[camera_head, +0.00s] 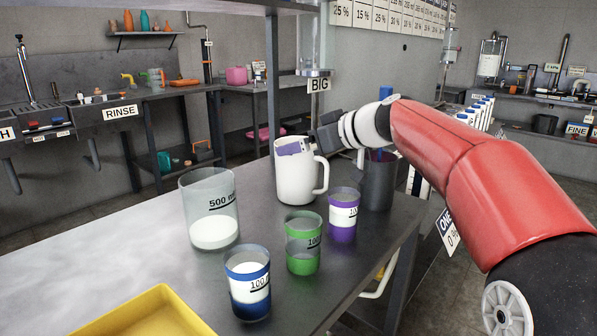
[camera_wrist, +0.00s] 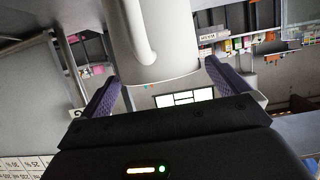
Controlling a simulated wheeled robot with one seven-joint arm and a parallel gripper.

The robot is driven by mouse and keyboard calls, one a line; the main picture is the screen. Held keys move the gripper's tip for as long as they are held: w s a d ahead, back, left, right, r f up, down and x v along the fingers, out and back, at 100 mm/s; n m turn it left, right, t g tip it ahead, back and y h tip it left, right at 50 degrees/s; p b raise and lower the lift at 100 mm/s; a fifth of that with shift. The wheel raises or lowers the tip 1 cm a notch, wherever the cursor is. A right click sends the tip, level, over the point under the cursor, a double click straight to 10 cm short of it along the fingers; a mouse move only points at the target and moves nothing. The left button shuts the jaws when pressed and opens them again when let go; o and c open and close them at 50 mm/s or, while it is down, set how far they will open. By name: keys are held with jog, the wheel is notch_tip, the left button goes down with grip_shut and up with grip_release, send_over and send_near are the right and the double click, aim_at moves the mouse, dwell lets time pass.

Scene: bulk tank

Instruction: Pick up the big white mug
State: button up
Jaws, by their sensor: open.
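The big white mug (camera_head: 294,180) stands upright on the grey metal table, its handle on the right side. In the wrist view the mug (camera_wrist: 172,35) fills the upper middle, with its handle running up its wall. My gripper (camera_head: 305,145) is at the mug's upper part, coming from the right and back. In the wrist view my gripper (camera_wrist: 162,75) is open, with one finger on each side of the mug. I cannot tell whether either finger touches it.
A purple-banded cup (camera_head: 343,215) and a dark grey container (camera_head: 378,185) stand close on the right. A green cup (camera_head: 303,243), a blue cup (camera_head: 247,285) and a clear 500 beaker (camera_head: 209,210) stand nearer. A yellow tray (camera_head: 150,315) lies at the front. The table's left part is clear.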

jog(key=shift+w+a+f, duration=0.2)
jog(key=shift+w+a, duration=0.1)
jog(key=shift+a, duration=0.05)
jog(key=c, duration=1.7)
